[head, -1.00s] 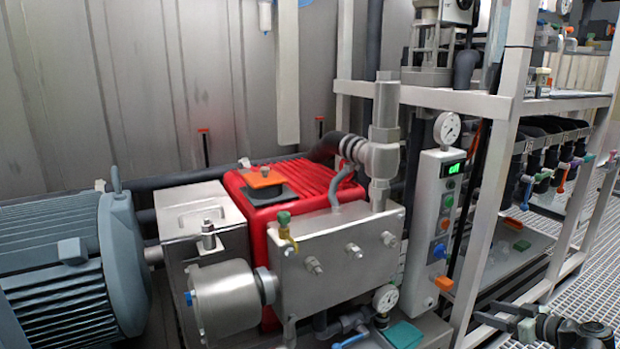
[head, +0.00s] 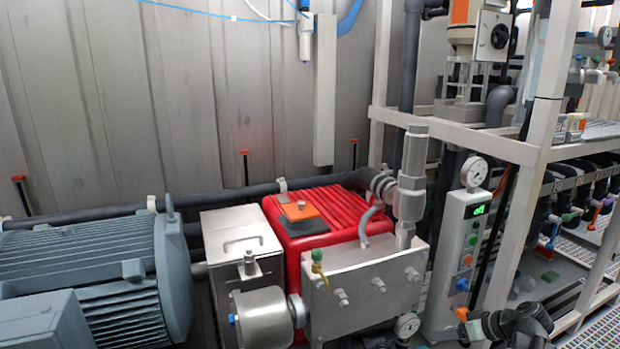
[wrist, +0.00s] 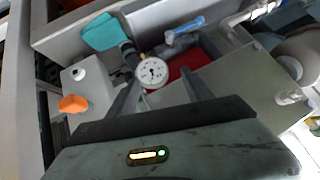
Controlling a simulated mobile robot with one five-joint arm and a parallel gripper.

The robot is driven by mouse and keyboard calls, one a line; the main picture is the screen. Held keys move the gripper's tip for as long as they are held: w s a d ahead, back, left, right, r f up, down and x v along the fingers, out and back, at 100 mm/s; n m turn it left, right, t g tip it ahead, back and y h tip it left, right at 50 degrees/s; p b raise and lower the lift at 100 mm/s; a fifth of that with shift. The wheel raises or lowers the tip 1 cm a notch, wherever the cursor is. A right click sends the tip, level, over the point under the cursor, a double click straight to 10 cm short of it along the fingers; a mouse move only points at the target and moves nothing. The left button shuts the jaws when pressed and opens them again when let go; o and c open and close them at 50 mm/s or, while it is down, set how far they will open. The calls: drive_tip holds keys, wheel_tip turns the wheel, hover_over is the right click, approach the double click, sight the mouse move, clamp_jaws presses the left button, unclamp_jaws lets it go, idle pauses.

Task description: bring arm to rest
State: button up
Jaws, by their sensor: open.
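My arm's dark end, with my gripper (head: 490,325), shows at the lower right of the head view, in front of the control box and the rack. In the wrist view my gripper (wrist: 160,95) has its two dark fingers apart with nothing held between them. A round white pressure gauge (wrist: 152,71) shows beyond the fingertips. The wrist view is too close to tell the gap between the fingers and the gauge.
A grey motor (head: 95,265) stands at left beside a red pump (head: 320,215) with a steel block. A control box (head: 465,245) with a green display stands before the rack (head: 525,200). An orange knob (wrist: 73,104) and a teal pad (wrist: 100,32) lie near my gripper.

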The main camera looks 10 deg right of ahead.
drive_tip(key=a+r+g+h+p, duration=0.1)
drive_tip(key=a+r+g+p, duration=0.1)
drive_tip(key=a+r+p, duration=0.4)
drive_tip(key=a+r+m+g+h+p, duration=0.1)
drive_tip(key=a+r+g+h+p, duration=0.1)
drive_tip(key=a+r+p, duration=0.5)
drive_tip(key=a+r+m+g+h+p, duration=0.1)
drive_tip(key=a+r+g+h+p, duration=0.1)
drive_tip(key=a+r+p, duration=0.5)
drive_tip(key=a+g+p, duration=0.1)
drive_tip(key=a+p, duration=0.4)
drive_tip(key=a, duration=0.5)
drive_tip(key=shift+s+a+r, duration=0.2)
drive_tip(key=shift+s+r, duration=0.05)
drive_tip(key=shift+s, duration=0.15)
drive_tip(key=shift+o, duration=0.5)
